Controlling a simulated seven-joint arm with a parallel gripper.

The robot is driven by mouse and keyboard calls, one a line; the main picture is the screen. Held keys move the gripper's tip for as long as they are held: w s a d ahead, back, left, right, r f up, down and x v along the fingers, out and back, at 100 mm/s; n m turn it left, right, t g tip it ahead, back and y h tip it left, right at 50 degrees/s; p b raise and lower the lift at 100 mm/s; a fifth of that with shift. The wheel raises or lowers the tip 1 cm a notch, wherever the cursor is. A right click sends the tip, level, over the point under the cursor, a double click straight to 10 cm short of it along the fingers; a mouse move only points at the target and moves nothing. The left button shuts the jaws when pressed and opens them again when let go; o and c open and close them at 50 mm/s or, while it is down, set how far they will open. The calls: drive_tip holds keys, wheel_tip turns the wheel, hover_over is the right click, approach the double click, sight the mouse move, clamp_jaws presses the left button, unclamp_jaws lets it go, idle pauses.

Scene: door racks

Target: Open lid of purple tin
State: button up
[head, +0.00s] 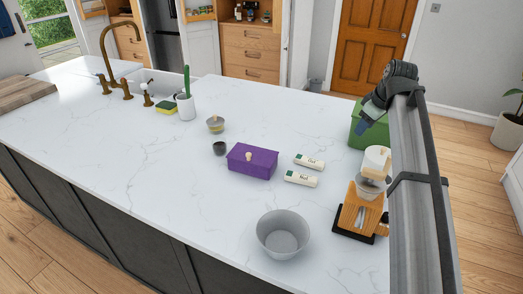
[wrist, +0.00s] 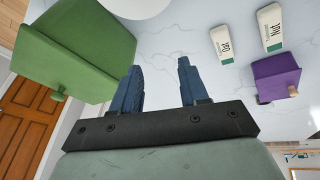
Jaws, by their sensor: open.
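My gripper (head: 364,124) is at the right of the head view, beside the green box and well apart from the tin. In the wrist view its two blue fingers (wrist: 160,82) are spread apart with nothing between them.
A green box (wrist: 75,50) with a knob stands close to my gripper. Two white packets (head: 303,170) lie right of the tin.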

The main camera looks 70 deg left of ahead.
drive_tip(key=s+a+r+n+g+h, duration=0.1)
drive_tip(key=s+a+n, duration=0.15)
drive_tip(key=s, duration=0.55)
drive_tip(key=s+a+r+n+g, duration=0.1)
drive_tip(key=s+a+n+g, duration=0.15)
drive_tip(key=s, duration=0.55)
drive_tip(key=n+g+h, duration=0.1)
drive_tip(key=n, duration=0.3)
approach(249, 153)
drive_tip(key=shift+m, duration=0.3)
drive_tip(key=x, duration=0.8)
drive_tip(key=shift+s+f, duration=0.2)
drive_tip(key=shift+f, duration=0.05)
clamp_jaws()
